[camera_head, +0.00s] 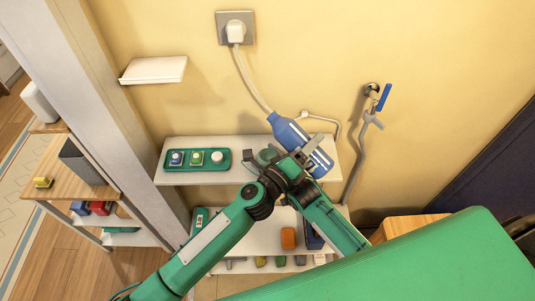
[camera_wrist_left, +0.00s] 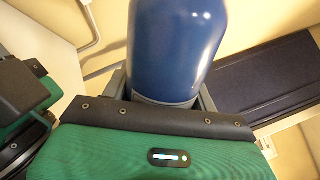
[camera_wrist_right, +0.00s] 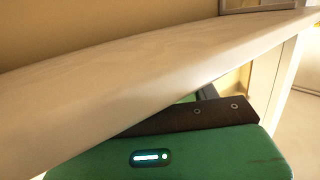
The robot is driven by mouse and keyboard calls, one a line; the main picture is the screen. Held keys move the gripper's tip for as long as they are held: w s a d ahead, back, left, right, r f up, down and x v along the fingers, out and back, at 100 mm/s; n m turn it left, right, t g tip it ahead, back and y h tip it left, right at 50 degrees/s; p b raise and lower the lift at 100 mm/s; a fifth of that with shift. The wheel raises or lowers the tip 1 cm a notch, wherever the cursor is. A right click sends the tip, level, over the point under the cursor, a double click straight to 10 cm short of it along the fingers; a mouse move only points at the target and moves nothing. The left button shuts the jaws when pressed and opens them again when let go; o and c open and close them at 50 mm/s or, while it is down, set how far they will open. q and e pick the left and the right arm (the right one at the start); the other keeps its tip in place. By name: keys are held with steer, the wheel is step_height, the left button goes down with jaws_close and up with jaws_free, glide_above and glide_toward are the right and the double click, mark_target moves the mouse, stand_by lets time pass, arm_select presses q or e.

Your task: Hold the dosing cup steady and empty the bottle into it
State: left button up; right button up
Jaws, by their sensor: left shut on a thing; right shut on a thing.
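The blue bottle (camera_head: 290,132) with pale stripes lies slanted in the head view, its narrow end at the upper left. My left gripper (camera_head: 312,150) is shut on the bottle's body, and the left wrist view shows the large blue bottle (camera_wrist_left: 175,45) between the fingers. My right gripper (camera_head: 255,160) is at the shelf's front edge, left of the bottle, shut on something. A small dark green round thing (camera_head: 267,155) beside its fingers may be the dosing cup; my fingers partly cover it. The right wrist view hides the held thing behind the shelf board.
The white shelf (camera_head: 200,178) carries a green tray (camera_head: 197,168) with three round-topped items. A lower shelf holds an orange item (camera_head: 288,238) and several small things. A tap with a blue handle (camera_head: 384,97) and a power socket (camera_head: 236,28) are on the wall. My forearms cross before the shelf.

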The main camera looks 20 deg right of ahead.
arm_select(q)
steer(key=shift+s+d+r+n+t, duration=0.15)
steer(key=shift+n+t, duration=0.15)
steer(key=shift+n, duration=0.6)
steer(key=shift+s+d+r+n+t, duration=0.15)
steer(key=shift+n+t, duration=0.15)
steer(key=shift+n, duration=0.6)
steer(key=shift+w+a+r+n+t+y, duration=0.1)
steer(key=shift+n+t+y, duration=0.05)
steer(key=shift+n, duration=0.65)
steer(key=shift+w+a+r+n+t+y, duration=0.1)
steer(key=shift+n+t+y, duration=0.1)
steer(key=shift+n, duration=0.6)
steer(key=shift+w+a+r+n+t+y, duration=0.1)
steer(key=shift+n+t+y, duration=0.05)
steer(key=shift+n, duration=0.65)
stand_by(0.5)
steer(key=shift+w+a+f+n+t, duration=0.15)
steer(key=shift+f+n, duration=0.15)
steer(key=shift+n, duration=0.3)
steer(key=shift+w+f+n+t, duration=0.15)
steer(key=shift+f+n, duration=0.15)
steer(key=shift+n, duration=0.3)
stand_by(2.1)
